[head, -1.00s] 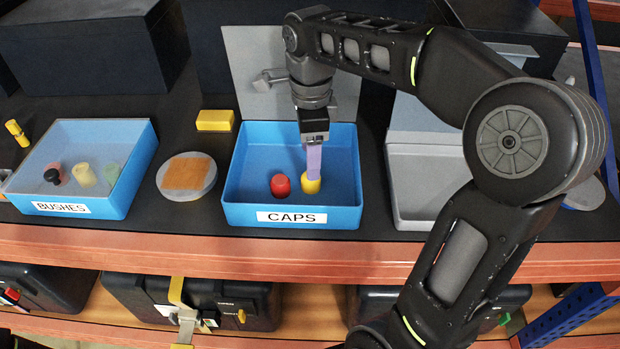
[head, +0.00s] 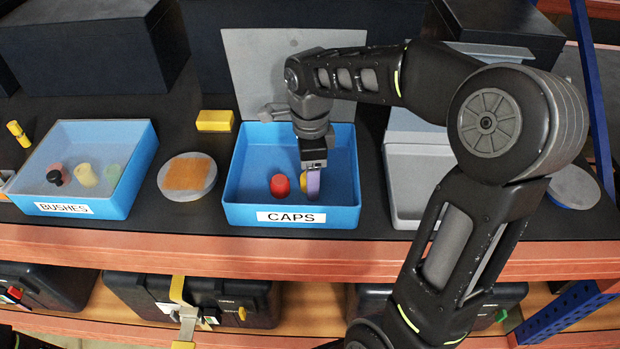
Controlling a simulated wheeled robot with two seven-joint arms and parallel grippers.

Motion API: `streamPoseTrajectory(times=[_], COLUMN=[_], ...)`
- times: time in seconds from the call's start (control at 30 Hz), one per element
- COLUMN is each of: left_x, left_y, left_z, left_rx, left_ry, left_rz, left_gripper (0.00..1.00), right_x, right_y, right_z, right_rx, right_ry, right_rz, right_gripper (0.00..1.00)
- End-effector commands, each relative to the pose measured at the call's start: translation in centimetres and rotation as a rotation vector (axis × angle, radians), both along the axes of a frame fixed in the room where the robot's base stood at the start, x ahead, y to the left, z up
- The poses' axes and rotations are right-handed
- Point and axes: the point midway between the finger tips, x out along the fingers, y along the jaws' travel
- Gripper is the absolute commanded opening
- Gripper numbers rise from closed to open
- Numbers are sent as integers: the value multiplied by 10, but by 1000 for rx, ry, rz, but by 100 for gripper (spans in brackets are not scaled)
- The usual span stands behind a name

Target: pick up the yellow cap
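The blue CAPS bin (head: 240,212) stands on the dark shelf and holds a red cap (head: 279,185) and the yellow cap (head: 304,180). My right gripper (head: 312,184) points down inside the bin, at the yellow cap. Its lavender finger covers the right part of the yellow cap, so only the cap's left edge shows. The other finger is not clearly visible, and I cannot tell whether the fingers press on the cap. The red cap is just left, apart from the gripper. My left gripper is not in view.
Left are a blue BUSHES bin (head: 128,195) with several bushes and a round disc with an orange square (head: 188,175). A yellow block (head: 215,121) lies behind. A grey tray (head: 405,195) stands close on the right. A grey panel (head: 255,65) rises behind the CAPS bin.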

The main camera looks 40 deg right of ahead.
Motion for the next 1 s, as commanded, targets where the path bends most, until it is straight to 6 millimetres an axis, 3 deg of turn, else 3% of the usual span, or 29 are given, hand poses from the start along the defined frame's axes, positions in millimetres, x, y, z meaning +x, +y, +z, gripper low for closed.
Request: streamPoseTrajectory(times=[0.47, 1.0], left_x=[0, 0], left_y=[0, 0], left_z=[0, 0], left_rx=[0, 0], left_ry=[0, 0], left_rz=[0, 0], left_gripper=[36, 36], right_x=[0, 0], right_y=[0, 0], right_z=[0, 0], right_rx=[0, 0], right_ry=[0, 0], right_rz=[0, 0], right_gripper=[62, 18])
